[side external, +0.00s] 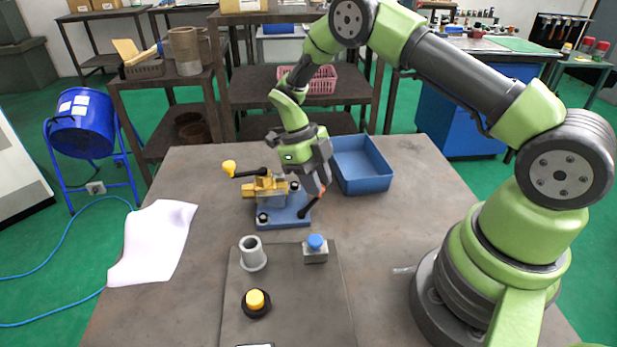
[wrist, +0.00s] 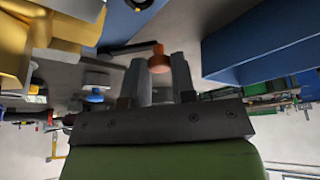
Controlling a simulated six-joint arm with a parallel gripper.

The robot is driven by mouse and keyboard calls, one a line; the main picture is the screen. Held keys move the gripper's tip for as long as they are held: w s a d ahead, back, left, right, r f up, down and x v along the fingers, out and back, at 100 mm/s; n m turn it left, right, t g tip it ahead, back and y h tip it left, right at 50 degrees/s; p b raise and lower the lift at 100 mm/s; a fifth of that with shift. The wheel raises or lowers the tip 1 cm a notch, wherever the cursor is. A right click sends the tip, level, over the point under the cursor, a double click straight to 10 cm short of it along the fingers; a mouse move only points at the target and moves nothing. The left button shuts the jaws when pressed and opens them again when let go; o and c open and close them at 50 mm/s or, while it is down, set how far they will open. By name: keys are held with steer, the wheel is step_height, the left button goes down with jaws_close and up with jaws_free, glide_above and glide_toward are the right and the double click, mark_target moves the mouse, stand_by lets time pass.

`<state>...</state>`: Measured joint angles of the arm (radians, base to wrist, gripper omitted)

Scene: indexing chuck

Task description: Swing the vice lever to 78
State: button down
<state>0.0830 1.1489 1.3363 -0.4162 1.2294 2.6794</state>
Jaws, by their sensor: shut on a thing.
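The vice (side external: 268,188) has a yellow body on a blue base plate and stands at the middle of the table. Its yellow body (wrist: 60,35) fills the upper left of the wrist view. A dark lever (side external: 310,206) with an orange knob (wrist: 158,60) extends from the vice's right side. My gripper (side external: 318,186) reaches down from above, beside the vice. In the wrist view, my gripper (wrist: 158,75) has its two grey fingers on either side of the orange knob, shut on it. No scale or angle marking is legible.
A blue open bin (side external: 362,165) stands close behind and right of my gripper. A second dark lever with a yellow knob (side external: 229,167) projects left. Paper (side external: 155,240) lies left.

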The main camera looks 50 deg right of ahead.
steer(key=m, duration=0.1)
steer(key=s+m+y, duration=0.1)
steer(key=shift+s+m, duration=0.25)
steer(key=shift+m, duration=0.15)
steer(key=shift+s+m+y, duration=0.35)
steer(key=shift+s+m, duration=0.05)
steer(key=shift+m, duration=0.4)
steer(key=shift+s+m+y, duration=0.35)
steer(key=shift+s+m, duration=0.05)
steer(key=shift+m, duration=0.4)
steer(key=c, duration=0.9)
jaws_free()
steer(key=shift+c, duration=0.2)
steer(key=v, duration=1)
steer(key=shift+s, duration=0.25)
